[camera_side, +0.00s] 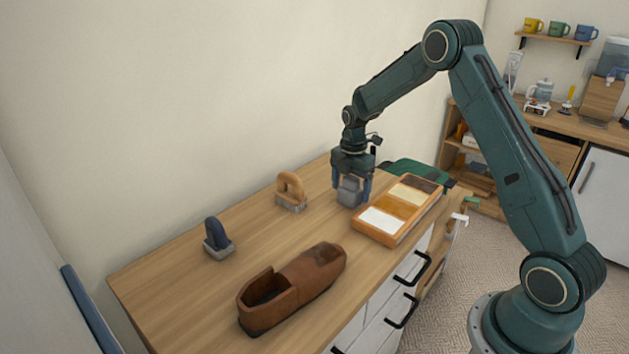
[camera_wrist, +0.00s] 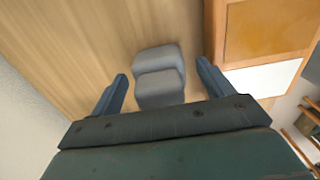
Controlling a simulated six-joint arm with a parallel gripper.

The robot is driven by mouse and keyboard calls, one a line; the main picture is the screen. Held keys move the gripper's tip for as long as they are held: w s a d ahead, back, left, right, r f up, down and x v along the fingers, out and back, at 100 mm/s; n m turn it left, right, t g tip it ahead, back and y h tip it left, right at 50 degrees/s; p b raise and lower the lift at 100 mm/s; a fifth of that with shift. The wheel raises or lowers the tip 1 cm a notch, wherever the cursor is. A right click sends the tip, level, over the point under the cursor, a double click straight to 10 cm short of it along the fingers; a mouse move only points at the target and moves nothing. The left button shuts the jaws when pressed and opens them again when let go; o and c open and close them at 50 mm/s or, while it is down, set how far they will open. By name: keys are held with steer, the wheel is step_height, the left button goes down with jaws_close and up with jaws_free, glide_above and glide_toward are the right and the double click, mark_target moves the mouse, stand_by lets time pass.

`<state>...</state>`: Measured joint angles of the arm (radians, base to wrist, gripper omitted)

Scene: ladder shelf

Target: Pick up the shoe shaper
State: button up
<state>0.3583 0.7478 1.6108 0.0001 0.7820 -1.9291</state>
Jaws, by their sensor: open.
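A grey two-part block, which looks like the shoe shaper (camera_side: 349,193), sits on the wooden counter beside the orange-framed tray. My gripper (camera_side: 351,185) is open above and around it, pointing down. In the wrist view the shoe shaper (camera_wrist: 160,77) lies between the two blue fingers of my gripper (camera_wrist: 162,72). A gap shows on each side, wider on the right, so neither finger appears to touch it there. Its near end is hidden behind the gripper body.
The orange tray (camera_side: 391,240) stands close on the right; its edge also shows in the wrist view (camera_wrist: 214,50). A brown shoe (camera_side: 300,285), a wooden-handled brush (camera_side: 291,190) and a blue-handled brush (camera_side: 216,240) stand further left. A green item (camera_side: 415,172) lies behind the tray.

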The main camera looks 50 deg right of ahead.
stand_by(0.3)
steer(key=c, duration=1.1)
steer(key=shift+r, duration=0.2)
step_height(320, 180, up, 20)
steer(key=shift+f, duration=0.15)
